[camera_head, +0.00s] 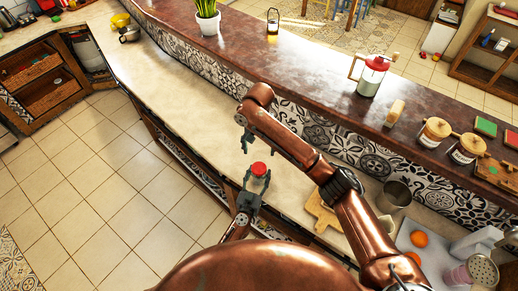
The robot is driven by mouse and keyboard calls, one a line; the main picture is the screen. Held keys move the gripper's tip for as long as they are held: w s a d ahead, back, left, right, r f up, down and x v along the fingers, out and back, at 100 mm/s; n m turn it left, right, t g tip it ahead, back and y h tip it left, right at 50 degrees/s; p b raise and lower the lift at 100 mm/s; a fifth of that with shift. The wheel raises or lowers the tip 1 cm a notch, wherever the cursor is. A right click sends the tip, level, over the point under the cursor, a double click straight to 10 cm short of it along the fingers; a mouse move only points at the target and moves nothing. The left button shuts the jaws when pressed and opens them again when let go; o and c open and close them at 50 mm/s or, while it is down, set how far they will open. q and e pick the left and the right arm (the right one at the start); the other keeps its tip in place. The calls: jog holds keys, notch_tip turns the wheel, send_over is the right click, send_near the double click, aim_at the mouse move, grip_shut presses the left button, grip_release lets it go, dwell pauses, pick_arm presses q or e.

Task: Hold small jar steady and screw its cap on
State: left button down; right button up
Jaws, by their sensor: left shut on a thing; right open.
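The small jar (257,183) is held upright between the fingers of my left gripper (257,180), near the front edge of the counter. Its red cap (258,169) shows at the top of the jar; I cannot tell how tightly it sits. The gripper's fingers hide much of the jar's body. My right gripper (243,134) is open and empty, just beyond the jar and slightly left of it in the picture, apart from the cap.
The pale counter (190,105) is clear to the upper left. A wooden board (322,212), a metal pot (394,195) and oranges (419,239) lie to the right. The raised brown ledge (290,62) behind holds a red-topped glass press (372,76) and jars.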

pick_arm(q)
jog(key=c, duration=0.8)
grip_release()
jog(key=v, duration=1.2)
